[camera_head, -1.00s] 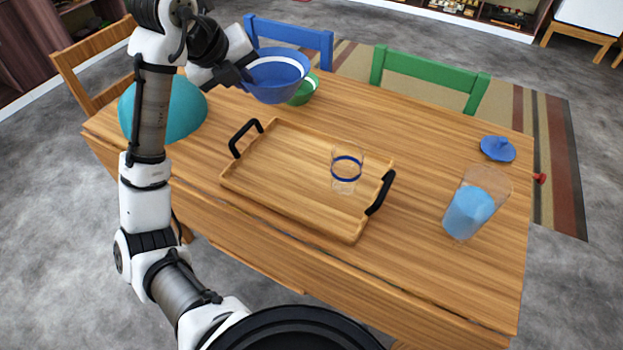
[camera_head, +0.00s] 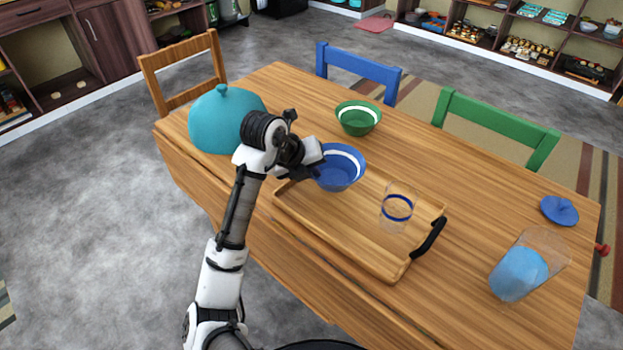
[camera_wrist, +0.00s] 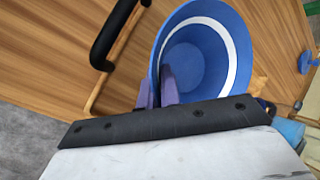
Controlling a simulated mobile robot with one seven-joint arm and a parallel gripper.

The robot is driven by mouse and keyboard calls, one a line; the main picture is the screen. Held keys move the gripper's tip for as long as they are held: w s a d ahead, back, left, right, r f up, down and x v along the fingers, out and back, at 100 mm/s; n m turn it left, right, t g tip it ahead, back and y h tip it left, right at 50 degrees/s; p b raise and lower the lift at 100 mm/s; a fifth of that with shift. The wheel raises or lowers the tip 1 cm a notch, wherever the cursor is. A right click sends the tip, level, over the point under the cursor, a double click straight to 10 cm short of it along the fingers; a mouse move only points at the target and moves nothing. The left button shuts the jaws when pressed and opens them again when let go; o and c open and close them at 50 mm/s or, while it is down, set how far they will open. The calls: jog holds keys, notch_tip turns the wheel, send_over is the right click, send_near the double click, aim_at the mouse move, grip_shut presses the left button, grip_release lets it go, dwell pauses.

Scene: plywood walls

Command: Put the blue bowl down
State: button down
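The blue bowl (camera_head: 339,170) with a white inner band is at the left end of the wooden tray (camera_head: 335,233) in the head view. My gripper (camera_head: 318,170) is at the bowl's left rim. In the wrist view the two fingers of my gripper (camera_wrist: 160,92) are close together on the near rim of the blue bowl (camera_wrist: 203,60), pinching its wall. The bowl looks nearly upright. I cannot tell whether its base touches the tray. The tray's left handle is hidden behind my arm and the bowl in the head view.
A clear glass (camera_head: 397,208) with a blue ring stands on the tray's right part. A green bowl (camera_head: 358,117) stands behind the tray. A teal dome (camera_head: 225,118) is at the left. A clear pitcher (camera_head: 530,264) with blue contents and a blue lid (camera_head: 559,210) are at the right.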

aim_at(311, 191)
jog(key=shift+f, duration=1.65)
jog(key=shift+f, duration=0.15)
jog(key=c, duration=1.9)
grip_release()
jog(key=shift+r, duration=0.25)
jog(key=b+v, duration=0.1)
jog(key=v, duration=1.1)
